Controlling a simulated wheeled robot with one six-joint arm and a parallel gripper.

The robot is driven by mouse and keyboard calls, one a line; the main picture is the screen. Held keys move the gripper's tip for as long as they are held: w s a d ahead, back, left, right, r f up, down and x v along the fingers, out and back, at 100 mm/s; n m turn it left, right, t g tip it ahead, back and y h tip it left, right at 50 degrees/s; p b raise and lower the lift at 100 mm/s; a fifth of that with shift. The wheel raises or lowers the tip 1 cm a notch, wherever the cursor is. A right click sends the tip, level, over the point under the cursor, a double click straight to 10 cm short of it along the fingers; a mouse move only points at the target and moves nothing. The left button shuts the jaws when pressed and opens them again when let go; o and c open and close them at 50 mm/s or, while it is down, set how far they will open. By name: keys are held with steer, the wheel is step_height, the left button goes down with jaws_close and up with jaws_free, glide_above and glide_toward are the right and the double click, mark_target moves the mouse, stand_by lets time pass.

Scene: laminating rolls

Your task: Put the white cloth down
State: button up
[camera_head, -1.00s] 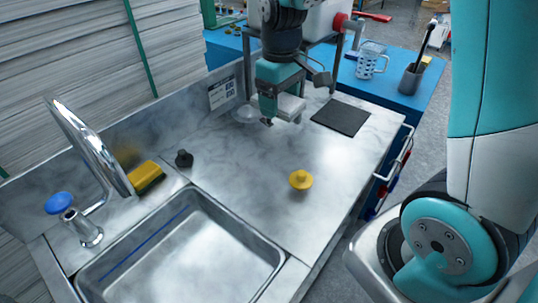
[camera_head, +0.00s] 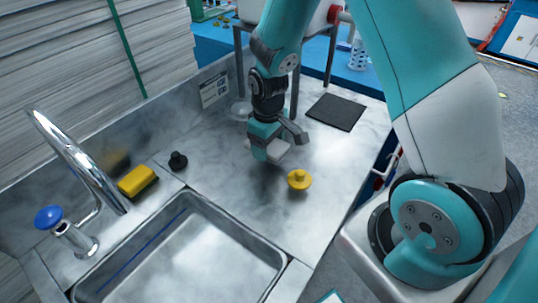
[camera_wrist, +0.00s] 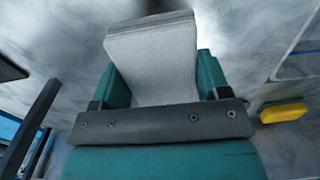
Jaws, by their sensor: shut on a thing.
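The white cloth (camera_wrist: 152,62) is a folded, textured pad between the two teal fingers of my gripper (camera_wrist: 160,85) in the wrist view. In the head view my gripper (camera_head: 270,150) is over the marbled steel counter (camera_head: 230,195), behind and left of a yellow knobbed piece. Part of the pale cloth (camera_head: 279,149) shows beside the fingers there. My gripper is shut on the cloth. Whether the cloth touches the counter is hard to tell.
A yellow knob (camera_head: 299,180) and a black knob (camera_head: 178,161) stand on the counter. The sink (camera_head: 180,250), faucet (camera_head: 80,160) and yellow sponge (camera_head: 137,181) are at the left. A dark mat (camera_head: 337,112) lies at the back right. The counter between the knobs is clear.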

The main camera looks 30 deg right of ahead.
mark_target(268, 163)
steer(key=shift+f, duration=2.4)
